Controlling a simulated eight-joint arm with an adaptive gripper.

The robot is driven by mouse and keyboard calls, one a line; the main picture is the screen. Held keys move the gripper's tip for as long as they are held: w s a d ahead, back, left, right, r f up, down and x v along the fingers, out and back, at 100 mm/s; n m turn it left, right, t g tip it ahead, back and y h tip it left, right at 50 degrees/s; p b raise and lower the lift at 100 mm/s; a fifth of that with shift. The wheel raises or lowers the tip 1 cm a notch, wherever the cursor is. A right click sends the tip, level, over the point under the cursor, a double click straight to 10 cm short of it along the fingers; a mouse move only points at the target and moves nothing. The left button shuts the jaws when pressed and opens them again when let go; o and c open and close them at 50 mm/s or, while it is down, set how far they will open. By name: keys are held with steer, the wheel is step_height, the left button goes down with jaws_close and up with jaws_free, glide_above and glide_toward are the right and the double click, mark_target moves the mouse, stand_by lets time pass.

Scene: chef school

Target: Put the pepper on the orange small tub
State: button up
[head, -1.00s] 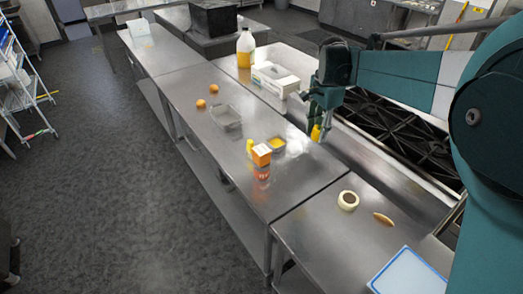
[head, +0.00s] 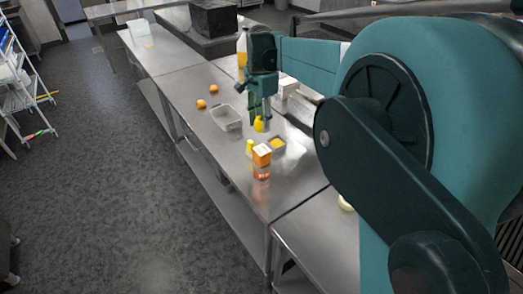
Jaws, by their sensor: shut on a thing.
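My gripper (head: 262,108) points down over the steel counter and is shut on a yellow pepper (head: 259,124), which hangs just below the fingers. A small squarish tub (head: 284,149) with a grey rim and yellow-orange inside stands on the counter, just below and right of the pepper in the picture. The pepper appears above and apart from it. An orange box-like item (head: 262,151) with a pale top stands left of the tub, with an orange-red item (head: 262,171) below it. I cannot tell whether these are stacked.
A small yellow item (head: 249,147) stands beside the orange box. A clear, empty-looking container (head: 227,118) lies left of my gripper. Two orange round items (head: 201,104) sit farther back. A yellow bottle (head: 242,52) and white box (head: 288,84) stand behind my arm.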

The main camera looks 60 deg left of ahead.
glide_above(261, 150)
steer(key=shift+f, duration=3.15)
steer(key=shift+f+p, duration=0.3)
steer(key=shift+f, duration=1.55)
steer(key=shift+f, duration=0.15)
steer(key=o, duration=0.9)
step_height(261, 150, up, 12)
steer(key=shift+r+b, duration=0.15)
steer(key=shift+b, duration=0.15)
